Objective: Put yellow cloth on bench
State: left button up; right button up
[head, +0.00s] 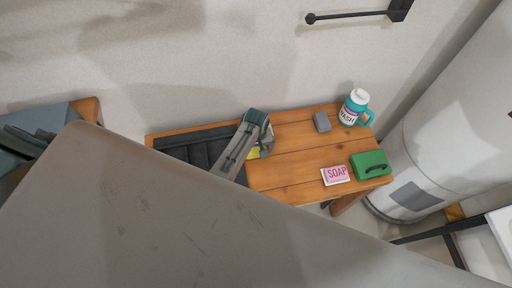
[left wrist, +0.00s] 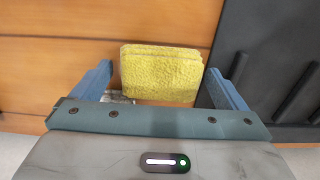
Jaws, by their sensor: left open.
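The yellow cloth (left wrist: 160,75) lies folded flat on the wooden bench (head: 290,160), beside its black ribbed mat. In the head view only a small yellow edge of the cloth (head: 253,154) shows, the rest hidden by my left gripper (head: 262,142). In the left wrist view the open fingers of the left gripper (left wrist: 158,72) stand on either side of the cloth, with gaps, and do not grip it. My right gripper is not in view.
The black mat (head: 190,149) covers the bench's left part. A grey block (head: 322,122), a teal wash jug (head: 354,108), a pink soap box (head: 336,175) and a green case (head: 370,164) occupy its right part. A white tank (head: 450,120) stands to the right. The bench's middle planks are clear.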

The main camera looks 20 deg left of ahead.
aim_at(256, 149)
pick_arm(q)
jog(key=shift+r, duration=0.8)
notch_tip(256, 149, up, 11)
jog(key=b, duration=0.2)
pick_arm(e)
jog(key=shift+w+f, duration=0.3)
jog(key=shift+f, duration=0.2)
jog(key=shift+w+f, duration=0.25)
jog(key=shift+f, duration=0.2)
pick_arm(q)
jog(key=shift+f, duration=0.1)
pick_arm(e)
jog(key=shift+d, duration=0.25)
